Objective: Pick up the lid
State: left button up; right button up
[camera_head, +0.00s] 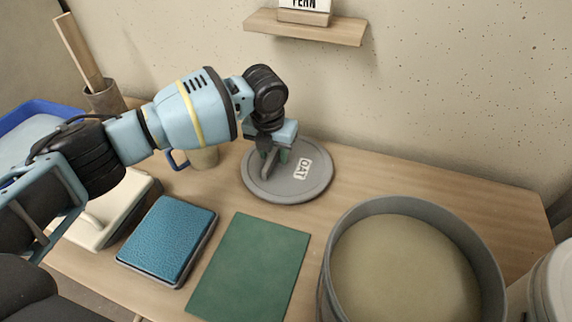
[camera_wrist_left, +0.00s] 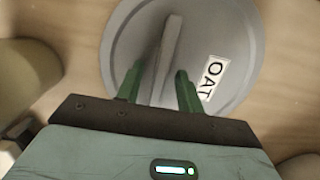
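The lid (camera_head: 308,187) is a round grey disc with a bar handle and a white "OAT" label. It lies flat on the wooden table near the wall; the lid also fills the top of the left wrist view (camera_wrist_left: 228,45). My left gripper (camera_head: 273,157) is above the lid and points down at its handle. In the left wrist view, the green fingers of my left gripper (camera_wrist_left: 159,82) stand apart, one on each side of the handle (camera_wrist_left: 168,45), with gaps visible beside it. My right gripper is not in view.
A large grey bucket (camera_head: 327,285) of tan contents stands at the right front. A green mat (camera_head: 250,268) and a blue pad (camera_head: 167,240) lie at the front. A mug (camera_head: 204,158) stands left of the lid. A shelf (camera_head: 305,27) is on the wall above.

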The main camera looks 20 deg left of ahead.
pick_arm(q)
grip_shut()
dwell(0.3)
jog(key=shift+r, duration=0.1)
notch_tip(320, 180, up, 8)
jog(key=shift+s+p, duration=0.15)
jog(key=shift+p, duration=0.6)
jog(key=s+p, duration=0.2)
jog(key=s, duration=1.7)
jog(key=shift+s+a+f+p, duration=0.3)
jog(key=shift+s+a+f, duration=0.05)
jog(key=shift+f, duration=0.1)
